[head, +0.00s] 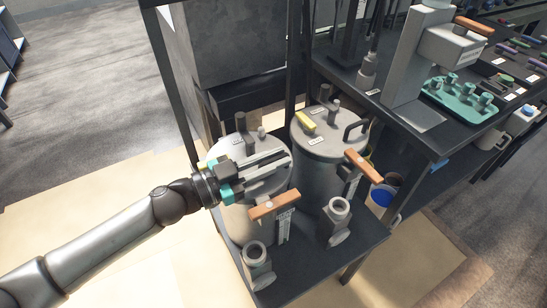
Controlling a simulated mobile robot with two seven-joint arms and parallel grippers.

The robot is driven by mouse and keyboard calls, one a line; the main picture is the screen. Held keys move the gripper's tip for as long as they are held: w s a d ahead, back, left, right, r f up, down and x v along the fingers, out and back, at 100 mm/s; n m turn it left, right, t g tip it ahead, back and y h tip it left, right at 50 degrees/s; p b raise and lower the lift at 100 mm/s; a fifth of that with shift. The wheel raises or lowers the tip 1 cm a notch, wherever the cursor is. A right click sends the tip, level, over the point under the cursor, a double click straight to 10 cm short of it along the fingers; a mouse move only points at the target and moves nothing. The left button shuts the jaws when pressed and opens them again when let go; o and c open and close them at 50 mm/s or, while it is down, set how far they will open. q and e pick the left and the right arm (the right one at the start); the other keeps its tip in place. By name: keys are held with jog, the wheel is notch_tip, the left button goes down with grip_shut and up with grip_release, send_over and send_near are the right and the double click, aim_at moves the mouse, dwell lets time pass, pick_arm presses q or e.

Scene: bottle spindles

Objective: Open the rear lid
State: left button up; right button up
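Two metal canisters stand side by side on a dark stand. The left canister's round grey lid (222,148) lies flat on it, with a black upright handle (240,122) at the back. The right canister's lid (337,146) is also flat and sits slightly farther back, with a black handle (356,128) on its right. I cannot tell for certain which one is the rear lid. My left gripper (288,158) reaches over the left lid, its fingers pointing right with a narrow gap between them. It hides much of that lid; contact is unclear. My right gripper is out of view.
Orange-handled levers (274,205) and pipe fittings (258,262) stick out at the front of the canisters. Dark frame posts (176,85) rise behind them. A dark workbench at the right holds a teal tray (462,98). A blue-filled bucket (381,196) stands below.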

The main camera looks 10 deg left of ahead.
pick_arm(q)
grip_shut()
jog(key=shift+w, duration=0.1)
dwell(0.9)
